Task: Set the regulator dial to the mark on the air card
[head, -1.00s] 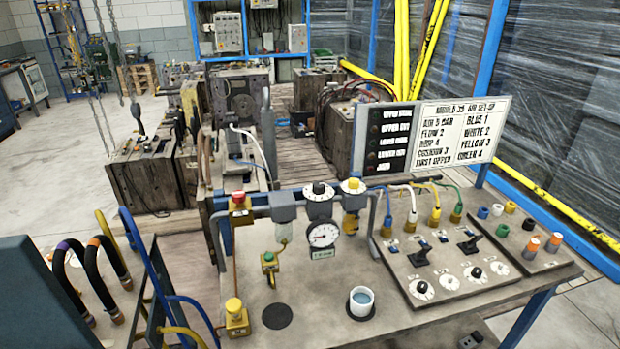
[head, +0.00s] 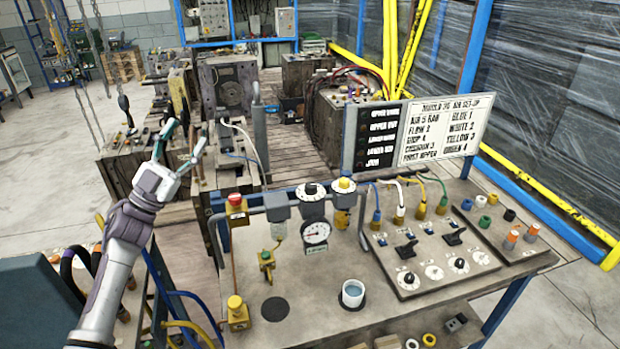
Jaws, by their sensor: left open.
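The regulator dial (head: 311,191), a white and black knob, sits on the air line at the back of the bench. A round white gauge (head: 316,233) with a needle is just below it. My left gripper (head: 182,143) is open and empty, raised at the left of the bench, well apart from the dial. My right gripper is out of view.
A red button (head: 235,203) stands left of the dial and a yellow-topped knob (head: 343,186) right of it. The switch panel (head: 436,285) and several coloured caps are at the right.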

